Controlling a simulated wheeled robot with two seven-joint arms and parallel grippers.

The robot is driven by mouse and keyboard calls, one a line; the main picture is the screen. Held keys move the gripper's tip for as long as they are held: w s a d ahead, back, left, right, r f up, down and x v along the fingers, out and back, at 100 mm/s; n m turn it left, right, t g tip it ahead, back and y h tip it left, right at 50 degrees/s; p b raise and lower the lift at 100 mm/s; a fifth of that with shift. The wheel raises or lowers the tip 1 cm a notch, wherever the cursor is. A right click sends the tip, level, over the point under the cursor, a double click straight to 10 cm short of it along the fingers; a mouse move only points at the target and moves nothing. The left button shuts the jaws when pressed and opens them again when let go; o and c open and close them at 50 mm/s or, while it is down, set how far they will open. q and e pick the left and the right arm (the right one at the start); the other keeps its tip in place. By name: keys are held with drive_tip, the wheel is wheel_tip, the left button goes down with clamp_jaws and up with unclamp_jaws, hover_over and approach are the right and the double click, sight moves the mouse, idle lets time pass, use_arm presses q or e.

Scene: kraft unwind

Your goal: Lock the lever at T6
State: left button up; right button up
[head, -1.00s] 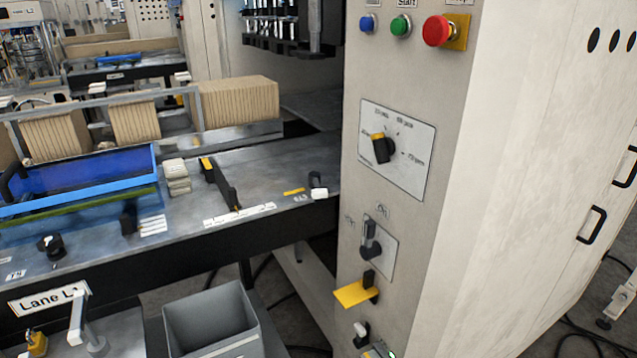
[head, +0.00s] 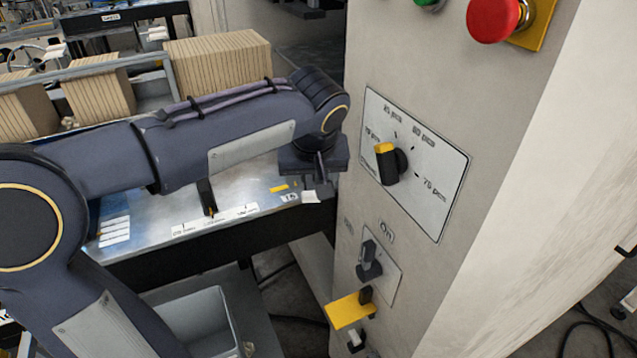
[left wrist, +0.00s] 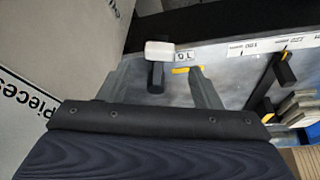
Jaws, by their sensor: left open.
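The T6 lever has a white handle (left wrist: 159,50) and a dark post (left wrist: 155,78) in the left wrist view. A small label (left wrist: 183,56), upside down there, stands beside it. In the head view only its white end (head: 311,196) shows below my left gripper (head: 314,172); the rest is hidden. In the left wrist view my left gripper (left wrist: 163,66) is open, with one finger on each side of the lever's post. I cannot tell whether either finger touches it. My right gripper is not in view.
The machine cabinet (head: 400,50) with a dial (head: 390,163), a lower switch (head: 369,262) and a yellow bracket (head: 347,310) stands close right of the gripper. A black stop (left wrist: 284,68) stands on the metal table (head: 155,240). A grey bin (head: 205,315) is below.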

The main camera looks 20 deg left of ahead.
sight(311, 193)
use_arm(q)
drive_tip(key=shift+x, duration=2.55)
drive_tip(key=shift+w, duration=0.1)
clamp_jaws()
